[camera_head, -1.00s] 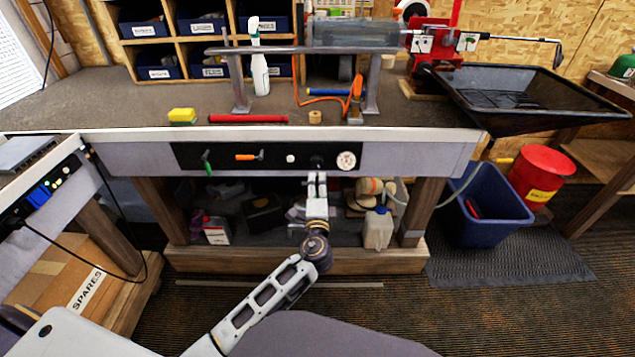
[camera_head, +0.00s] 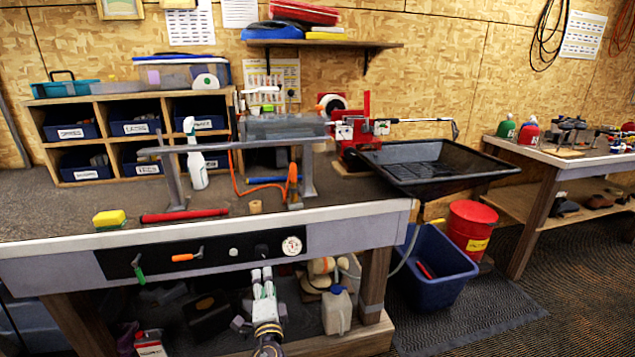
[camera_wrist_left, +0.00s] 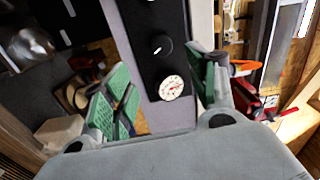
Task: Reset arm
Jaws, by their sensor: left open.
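My left gripper (camera_head: 262,274) reaches up from the bottom of the head view, in front of the workbench's control panel. In the left wrist view its green-padded fingers (camera_wrist_left: 160,95) are wide apart with nothing between them. The black panel (camera_head: 205,255) with its round gauge (camera_head: 291,246) and black knob (camera_head: 262,250) lies beyond the fingertips. The gauge also shows in the left wrist view (camera_wrist_left: 171,88), between the fingers. My right gripper is in neither view.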

